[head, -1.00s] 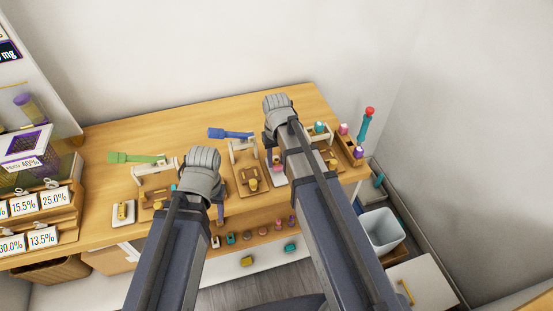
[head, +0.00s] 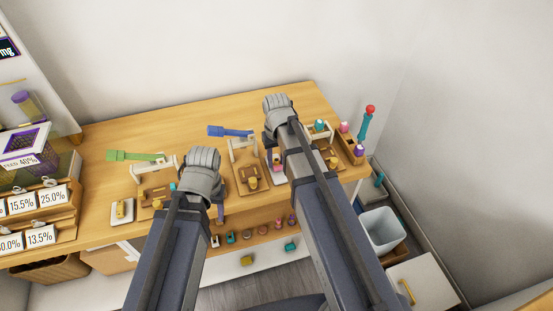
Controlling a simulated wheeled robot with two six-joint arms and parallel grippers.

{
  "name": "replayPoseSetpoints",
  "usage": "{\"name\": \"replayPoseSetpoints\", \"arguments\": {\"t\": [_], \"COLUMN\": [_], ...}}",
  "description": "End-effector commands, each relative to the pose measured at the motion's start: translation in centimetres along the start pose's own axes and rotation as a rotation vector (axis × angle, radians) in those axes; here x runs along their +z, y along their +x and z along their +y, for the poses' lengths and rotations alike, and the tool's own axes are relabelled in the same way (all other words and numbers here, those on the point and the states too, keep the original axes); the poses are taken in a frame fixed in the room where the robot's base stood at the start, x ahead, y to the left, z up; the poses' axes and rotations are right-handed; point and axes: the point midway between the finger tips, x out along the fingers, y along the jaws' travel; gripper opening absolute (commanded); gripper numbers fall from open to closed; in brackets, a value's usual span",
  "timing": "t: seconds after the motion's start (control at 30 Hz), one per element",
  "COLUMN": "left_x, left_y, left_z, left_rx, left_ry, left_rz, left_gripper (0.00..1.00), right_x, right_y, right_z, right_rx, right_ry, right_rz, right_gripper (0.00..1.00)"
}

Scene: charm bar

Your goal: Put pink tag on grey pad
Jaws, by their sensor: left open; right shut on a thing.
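My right gripper (head: 271,146) reaches over the back middle of the counter, its fingers mostly hidden behind its own wrist and arm. A small pink tag (head: 277,167) shows just below it, and the gripper is shut on it. A pale grey pad (head: 275,179) shows in part under the pink tag beside my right arm; I cannot tell whether they touch. My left gripper (head: 219,208) is open over the front of the counter, left of the middle, its fingers partly hidden by its wrist.
Wooden presses with a green lever (head: 135,156) and a blue lever (head: 230,132) stand on the counter. A red-topped teal lever (head: 365,124) is at the right. A pale pad (head: 122,213) with a yellow piece lies at left. Several small pieces line the shelf below.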

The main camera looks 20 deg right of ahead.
Motion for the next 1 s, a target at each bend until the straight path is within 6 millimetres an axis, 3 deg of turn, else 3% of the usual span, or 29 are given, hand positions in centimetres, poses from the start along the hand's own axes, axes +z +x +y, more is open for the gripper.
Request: {"name": "replayPoseSetpoints", "arguments": {"t": [1.0], "left_x": [-0.04], "left_y": [0.69], "left_z": [0.07], "left_rx": [0.0], "left_ry": [0.0], "left_rz": [0.0], "left_gripper": [0.5], "right_x": [0.0], "right_y": [0.69], "right_z": [0.0], "right_rx": [0.0], "right_ry": [0.0], "right_rz": [0.0], "right_gripper": [0.0]}}
